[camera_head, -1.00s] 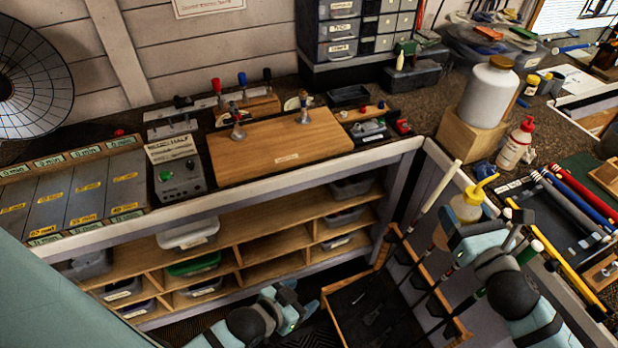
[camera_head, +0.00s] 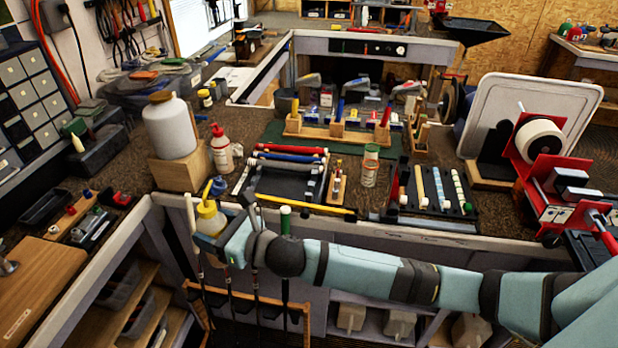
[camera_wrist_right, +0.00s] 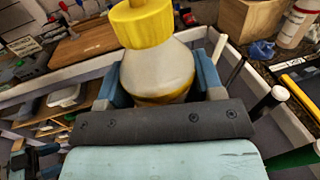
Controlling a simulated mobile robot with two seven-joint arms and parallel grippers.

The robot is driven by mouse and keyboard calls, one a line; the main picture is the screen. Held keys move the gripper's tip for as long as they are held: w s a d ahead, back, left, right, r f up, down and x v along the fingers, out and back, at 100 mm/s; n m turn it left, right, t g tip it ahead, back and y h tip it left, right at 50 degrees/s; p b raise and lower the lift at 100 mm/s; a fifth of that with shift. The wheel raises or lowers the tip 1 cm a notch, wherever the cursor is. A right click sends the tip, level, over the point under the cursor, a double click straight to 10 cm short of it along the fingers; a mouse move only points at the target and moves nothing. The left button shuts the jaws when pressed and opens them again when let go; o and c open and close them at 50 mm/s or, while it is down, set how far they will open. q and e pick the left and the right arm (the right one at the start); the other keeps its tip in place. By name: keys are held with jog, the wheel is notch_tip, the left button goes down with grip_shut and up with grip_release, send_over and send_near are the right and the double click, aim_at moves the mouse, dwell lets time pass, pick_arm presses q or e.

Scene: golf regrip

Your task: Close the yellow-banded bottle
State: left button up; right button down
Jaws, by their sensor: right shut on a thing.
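My right gripper (camera_head: 212,232) is shut on a squeeze bottle (camera_head: 208,216) with a yellow top (camera_head: 218,187). In the right wrist view, the pale bottle (camera_wrist_right: 157,72) stands between the blue fingers of the right gripper (camera_wrist_right: 157,85), its yellow cap (camera_wrist_right: 142,22) cut by the upper edge. A yellow band shows low on its body, partly hidden by the gripper. A small blue piece shows beside the yellow top in the head view; I cannot tell what it is. I cannot tell whether the spout is shut. My left gripper does not show in the head view.
A white jug (camera_head: 171,128) stands on a wooden block (camera_head: 180,172) behind the held bottle. A red-capped bottle (camera_head: 221,152) and a green-capped bottle (camera_head: 370,166) stand on the bench. Golf clubs hang below the held bottle. A yellow shaft (camera_head: 305,207) lies along the bench's front.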

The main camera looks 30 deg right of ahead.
jog(key=w+d+r+m+t+h+b, duration=0.25)
jog(key=w+d+r+m+h, duration=0.35)
jog(key=d, duration=0.3)
jog(key=w+d+r+m+t+h+b, duration=0.1)
jog(key=w+d+r+m+h+b, duration=0.3)
jog(key=d+h, duration=0.5)
jog(key=s+d+m+g+h+b, duration=0.2)
jog(key=s+d+m+g+h, duration=0.1)
jog(key=d, duration=1)
jog(key=s+d+m+g+h+b, duration=0.2)
jog(key=d+m+g+h, duration=0.4)
jog(key=d, duration=0.8)
jog(key=s+m+h, duration=0.1)
jog(key=h, duration=0.2)
jog(key=shift+r+b, duration=0.15)
jog(key=shift+b, duration=0.2)
jog(key=shift+s+g, duration=0.1)
jog(key=shift+g, duration=0.15)
notch_tip(320, 180, down, 16)
jog(key=shift+r, duration=0.15)
